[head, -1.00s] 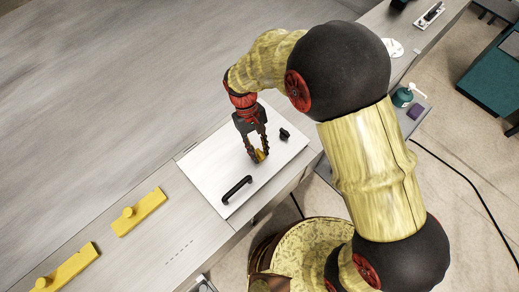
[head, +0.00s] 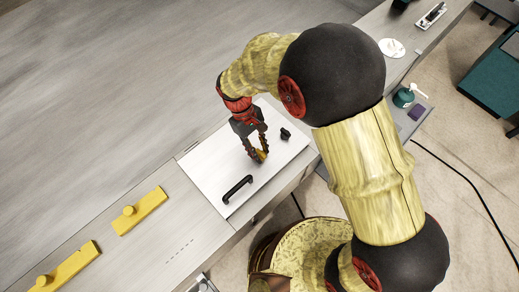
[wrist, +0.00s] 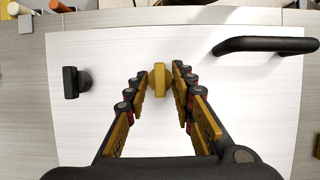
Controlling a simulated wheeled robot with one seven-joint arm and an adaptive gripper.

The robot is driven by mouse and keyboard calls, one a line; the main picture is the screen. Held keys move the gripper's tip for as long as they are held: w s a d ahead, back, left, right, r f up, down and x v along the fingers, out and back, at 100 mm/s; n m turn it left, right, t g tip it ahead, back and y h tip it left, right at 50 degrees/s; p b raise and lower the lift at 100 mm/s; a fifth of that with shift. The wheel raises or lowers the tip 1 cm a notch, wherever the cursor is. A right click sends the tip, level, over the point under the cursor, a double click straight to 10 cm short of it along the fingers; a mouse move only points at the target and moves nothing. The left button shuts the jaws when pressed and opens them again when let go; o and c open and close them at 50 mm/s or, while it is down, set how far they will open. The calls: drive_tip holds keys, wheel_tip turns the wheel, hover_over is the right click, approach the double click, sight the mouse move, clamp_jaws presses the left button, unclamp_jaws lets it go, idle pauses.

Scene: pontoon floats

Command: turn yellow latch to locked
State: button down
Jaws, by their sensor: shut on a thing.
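The yellow latch (head: 262,156) sits on a white panel (head: 210,158) and is partly hidden by my fingers in the head view. In the wrist view the latch (wrist: 161,80) shows a round base with a raised grip bar running up and down the picture, nearly square to the black handle (wrist: 265,44). My gripper (head: 259,154) is shut on the latch from above. In the wrist view its fingertips (wrist: 162,74) stand at the left and right sides of the bar.
The panel also bears a black handle (head: 237,189) and a small black knob (head: 285,133), one on either side of the latch. Two yellow bars with round knobs, one nearer (head: 140,211) and one further left (head: 68,270), lie on the grey counter. The counter beyond the panel is clear.

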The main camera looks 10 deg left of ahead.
drive_tip(key=c, duration=1.5)
unclamp_jaws()
drive_tip(key=shift+r, duration=0.1)
drive_tip(key=v, duration=1.1)
drive_tip(key=shift+a+r, duration=0.2)
drive_tip(key=shift+r, duration=0.15)
drive_tip(key=shift+w, duration=0.2)
